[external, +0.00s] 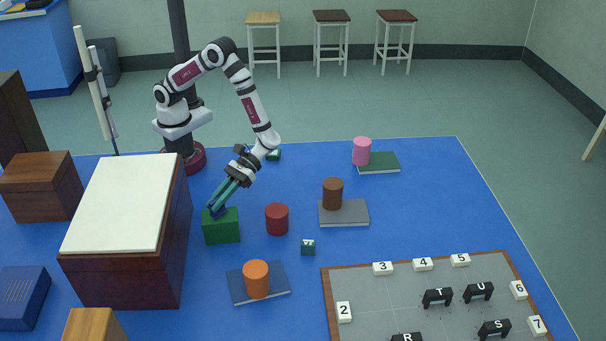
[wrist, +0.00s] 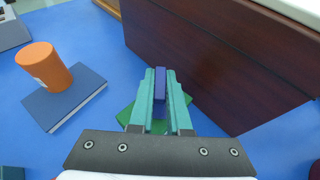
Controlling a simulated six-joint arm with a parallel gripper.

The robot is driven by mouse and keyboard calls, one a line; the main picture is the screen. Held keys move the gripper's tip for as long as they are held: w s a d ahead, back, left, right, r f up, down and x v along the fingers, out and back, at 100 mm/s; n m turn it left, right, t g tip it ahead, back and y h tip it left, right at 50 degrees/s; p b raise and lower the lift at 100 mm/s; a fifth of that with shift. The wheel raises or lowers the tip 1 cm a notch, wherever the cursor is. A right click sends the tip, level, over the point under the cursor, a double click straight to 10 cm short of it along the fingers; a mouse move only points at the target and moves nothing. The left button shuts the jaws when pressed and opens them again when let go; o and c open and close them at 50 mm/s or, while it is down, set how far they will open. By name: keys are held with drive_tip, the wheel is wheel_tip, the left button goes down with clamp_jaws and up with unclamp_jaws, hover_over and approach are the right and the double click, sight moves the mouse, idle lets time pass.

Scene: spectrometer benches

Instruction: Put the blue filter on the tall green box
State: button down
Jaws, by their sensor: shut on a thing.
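The tall green box (external: 222,229) stands on the blue table, right of a large wooden block. It also shows beneath the fingers in the wrist view (wrist: 125,117), mostly covered. My gripper (external: 214,206) points down at the box's top. Its teal fingers are shut on the blue filter (wrist: 160,86), a narrow dark blue piece between the fingertips. In the external view the filter (external: 218,212) shows small and dark at the box's top edge. I cannot tell whether it touches the box.
A large wooden block (external: 183,235) with a white top stands close on the left. A red cylinder (external: 277,219) is to the right. An orange cylinder (external: 256,280) on a blue book (external: 281,281) is in front. A small teal cube (external: 308,247) lies farther right.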

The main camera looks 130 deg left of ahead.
drive_tip(key=shift+f, duration=0.3)
drive_tip(key=shift+f, duration=0.1)
drive_tip(key=c, duration=0.9)
unclamp_jaws()
drive_tip(key=v, duration=1.1)
drive_tip(key=s+d+r+m+g+y, duration=0.1)
drive_tip(key=s+r+m+g+y, duration=0.15)
drive_tip(key=s+m, duration=0.3)
drive_tip(key=s+r+m+g+y, duration=0.1)
drive_tip(key=s+r+m+y, duration=0.25)
drive_tip(key=s, duration=0.25)
drive_tip(key=s+a+m+t+y, duration=0.1)
drive_tip(key=s+a+m+y, duration=0.2)
drive_tip(key=s+m, duration=0.1)
drive_tip(key=s+a+r+m+t+y, duration=0.1)
drive_tip(key=s+a+m+y, duration=0.2)
drive_tip(key=s+m, duration=0.2)
drive_tip(key=s+a+m+t+y, duration=0.1)
drive_tip(key=s+a+m+y, duration=0.2)
drive_tip(key=s+m, duration=0.1)
drive_tip(key=shift+s+r+m, duration=0.25)
drive_tip(key=shift+m, duration=0.55)
